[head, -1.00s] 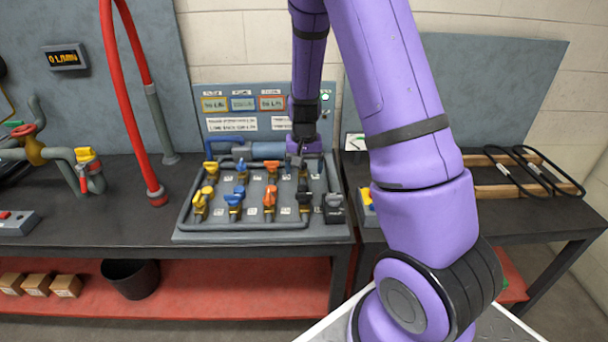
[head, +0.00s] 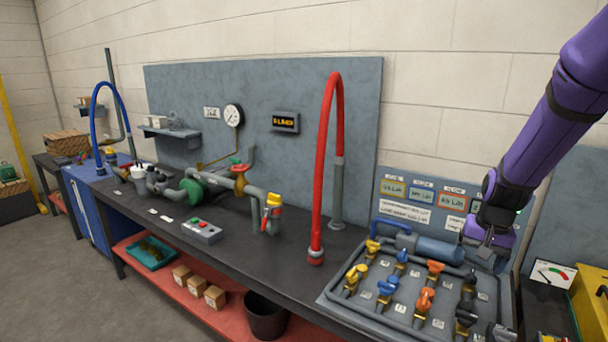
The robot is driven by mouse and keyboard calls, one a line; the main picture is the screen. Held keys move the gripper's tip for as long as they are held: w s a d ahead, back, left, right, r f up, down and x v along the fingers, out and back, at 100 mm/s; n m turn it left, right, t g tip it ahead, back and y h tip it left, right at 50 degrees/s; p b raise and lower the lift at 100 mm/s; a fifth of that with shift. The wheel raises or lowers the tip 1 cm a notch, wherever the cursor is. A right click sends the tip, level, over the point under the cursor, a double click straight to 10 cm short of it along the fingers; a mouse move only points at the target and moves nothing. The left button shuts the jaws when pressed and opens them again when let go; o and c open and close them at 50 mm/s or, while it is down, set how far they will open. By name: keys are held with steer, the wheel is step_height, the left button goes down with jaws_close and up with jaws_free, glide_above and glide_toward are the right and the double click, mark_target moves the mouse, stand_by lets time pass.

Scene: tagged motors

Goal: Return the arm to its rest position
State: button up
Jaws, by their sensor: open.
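My purple arm (head: 565,105) comes in from the upper right of the head view and reaches down to the valve board. My gripper (head: 488,240) is at its dark end, above the back right of the board (head: 335,300), near a blue cylinder (head: 440,250). The fingers are small and partly lost against the dark wrist; it is open, and I see nothing held in it. The board carries several yellow, blue, orange and black valve handles, such as an orange one (head: 425,300).
A label panel (head: 390,187) stands behind the board. A tall red hose (head: 323,150) rises left of it. Pipes with a green flange (head: 197,190) and a button box (head: 202,231) sit further left on the dark bench. A gauge (head: 552,275) stands at right. Floor at left is clear.

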steer(key=s+a+r+n+t, duration=0.1)
steer(key=s+a+r+n, duration=0.15)
steer(key=s+r, duration=0.4)
steer(key=s+a+r+n+t, duration=0.1)
steer(key=s+a+r, duration=0.3)
steer(key=r, duration=0.5)
steer(key=s+a+r+n+t, duration=0.1)
steer(key=s+r, duration=0.2)
steer(key=s, duration=0.4)
steer(key=s+a+r+n+t, duration=0.1)
steer(key=s+a+r, duration=0.1)
steer(key=s, duration=0.5)
steer(key=shift+r, duration=0.4)
